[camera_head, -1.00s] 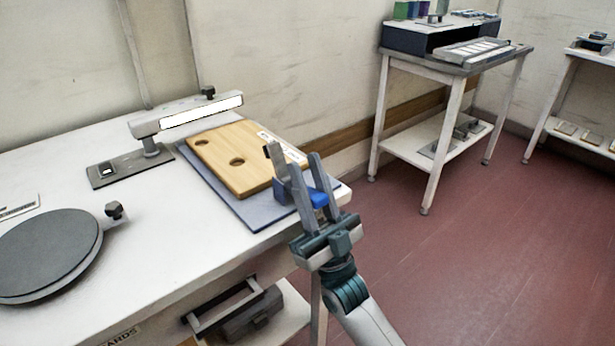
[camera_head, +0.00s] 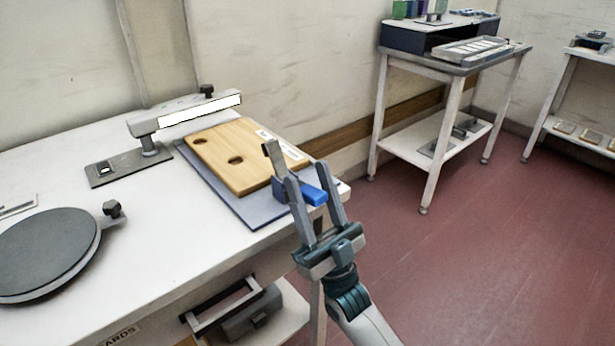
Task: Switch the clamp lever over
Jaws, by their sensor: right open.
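My right gripper (camera_head: 307,172) is open. Its fingers stand at the clamp, one in front of the blue part and one at its right end. The blue part shows between them; contact is unclear. My left gripper is not in view.
The white table (camera_head: 160,237) carries a lamp-like arm (camera_head: 185,113) behind the board and a round grey plate (camera_head: 45,250) at left. A second table (camera_head: 455,67) with trays stands at the back right. The red floor between is clear.

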